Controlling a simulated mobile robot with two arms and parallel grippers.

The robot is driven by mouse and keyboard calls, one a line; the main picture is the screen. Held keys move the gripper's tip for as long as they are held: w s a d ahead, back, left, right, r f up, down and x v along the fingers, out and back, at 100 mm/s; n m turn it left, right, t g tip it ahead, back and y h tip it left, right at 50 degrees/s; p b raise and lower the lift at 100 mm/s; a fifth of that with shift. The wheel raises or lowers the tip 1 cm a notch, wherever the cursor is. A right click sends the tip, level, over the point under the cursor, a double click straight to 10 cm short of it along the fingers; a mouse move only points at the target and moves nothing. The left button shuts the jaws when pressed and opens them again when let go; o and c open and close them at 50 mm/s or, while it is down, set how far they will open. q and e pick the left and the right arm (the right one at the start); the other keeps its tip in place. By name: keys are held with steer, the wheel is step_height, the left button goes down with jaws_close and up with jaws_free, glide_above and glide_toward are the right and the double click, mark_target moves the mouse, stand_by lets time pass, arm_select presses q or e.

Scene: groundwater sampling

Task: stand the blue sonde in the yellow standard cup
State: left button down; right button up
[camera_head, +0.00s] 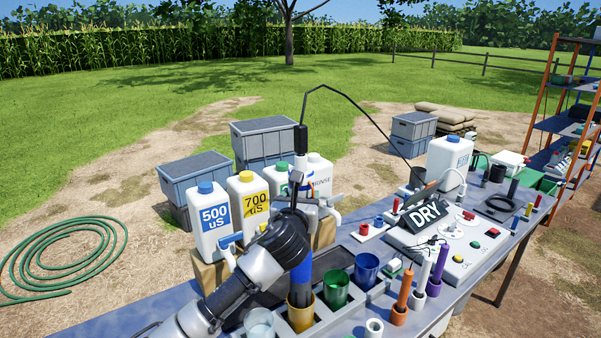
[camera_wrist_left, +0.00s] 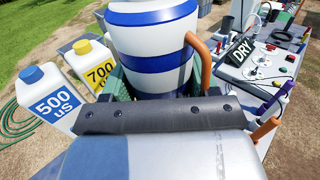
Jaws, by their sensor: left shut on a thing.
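The blue sonde (camera_head: 301,274) is upright, with a black top and a black cable arching to the right. My left gripper (camera_head: 297,225) is shut on its upper part. The sonde's lower end shows at the mouth of the yellow standard cup (camera_head: 301,318) and seems to be inside it; its tip is hidden, so I cannot tell whether it touches the bottom. In the left wrist view a large white and blue banded cylinder (camera_wrist_left: 150,50), apparently the sonde, stands just beyond the dark gripper edge. My right gripper is not in view.
A green cup (camera_head: 336,288), a blue cup (camera_head: 366,270) and a clear cup (camera_head: 259,323) stand beside the yellow one. Jugs marked 500 (camera_head: 213,222) and 700 (camera_head: 249,204) stand behind. An orange probe (camera_head: 404,288) and the DRY sign (camera_head: 426,212) are to the right.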

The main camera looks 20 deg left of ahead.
arm_select(q)
steer(key=shift+f+p, duration=0.3)
steer(key=shift+f, duration=2.15)
steer(key=shift+c, duration=1.5)
jaws_free()
steer(key=shift+s+f, duration=0.1)
steer(key=shift+f, duration=0.15)
steer(key=shift+s, duration=0.1)
steer(key=shift+s+d, duration=0.1)
steer(key=shift+s, duration=0.2)
steer(key=shift+s+d+b, duration=0.25)
steer(key=shift+s+b, duration=0.2)
steer(key=shift+s, duration=1.4)
steer(key=shift+s+d+b, duration=0.2)
steer(key=shift+s+b, duration=0.25)
steer(key=shift+s, duration=1.45)
steer(key=shift+s+d+b, duration=0.25)
steer(key=shift+s+b, duration=0.2)
steer(key=shift+s, duration=1.4)
